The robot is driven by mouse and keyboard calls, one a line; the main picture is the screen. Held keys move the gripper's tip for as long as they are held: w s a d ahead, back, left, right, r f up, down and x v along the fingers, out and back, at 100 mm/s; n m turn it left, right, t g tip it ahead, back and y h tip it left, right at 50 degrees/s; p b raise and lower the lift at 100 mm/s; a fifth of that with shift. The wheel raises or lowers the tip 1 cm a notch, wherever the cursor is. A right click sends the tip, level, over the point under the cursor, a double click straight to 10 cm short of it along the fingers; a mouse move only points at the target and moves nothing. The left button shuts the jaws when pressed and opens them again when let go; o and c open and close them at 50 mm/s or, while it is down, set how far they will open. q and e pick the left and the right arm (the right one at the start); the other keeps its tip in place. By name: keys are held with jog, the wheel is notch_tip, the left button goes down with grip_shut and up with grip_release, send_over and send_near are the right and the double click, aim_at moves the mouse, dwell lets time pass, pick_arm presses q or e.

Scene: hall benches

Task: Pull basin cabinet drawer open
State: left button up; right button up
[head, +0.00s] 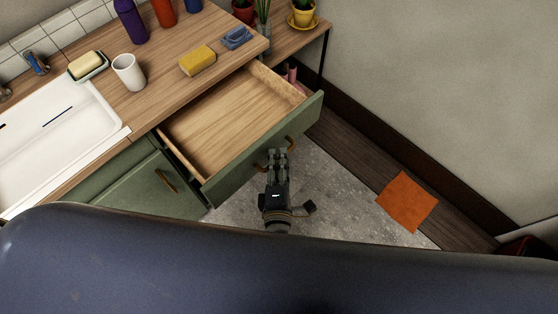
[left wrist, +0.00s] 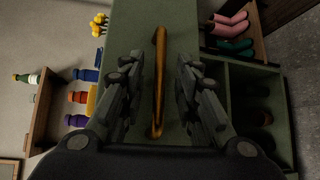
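The basin cabinet drawer (head: 225,115) stands pulled well out from under the wooden counter, and its wooden inside is empty. Its green front (head: 240,175) carries a brass handle (head: 291,143), whose middle is partly hidden by my left gripper (head: 278,155). In the left wrist view the handle (left wrist: 158,85) runs upright between the two spread fingers of my left gripper (left wrist: 158,95), with a gap on both sides. The fingers look open and not closed on the handle. My right gripper is in neither view.
A white sink (head: 60,125) and green cabinet door (head: 145,185) are left of the drawer. A white cup (head: 128,75) and yellow sponge (head: 197,60) stand on the counter. An orange mat (head: 407,201) lies on the floor at right, near the wall.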

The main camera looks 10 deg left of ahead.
pick_arm(q)
jog(key=s+d+r, duration=0.1)
jog(key=s, duration=1)
jog(key=shift+s+d+r, duration=0.2)
jog(key=shift+s+r, duration=0.2)
jog(key=s+a+f+m+g+h, duration=0.3)
jog(key=f+m, duration=0.5)
jog(key=f, duration=0.6)
jog(key=s+f+m+g+h, duration=0.2)
jog(key=s+f+m+g, duration=0.2)
jog(key=f+m, duration=0.75)
jog(key=s+a+f+m+g+y, duration=0.3)
jog(key=s+a+f+g, duration=0.5)
jog(key=s+a+f, duration=0.7)
jog(key=shift+s+a+m, duration=0.4)
jog(key=shift+a+m, duration=0.15)
jog(key=shift+a, duration=0.5)
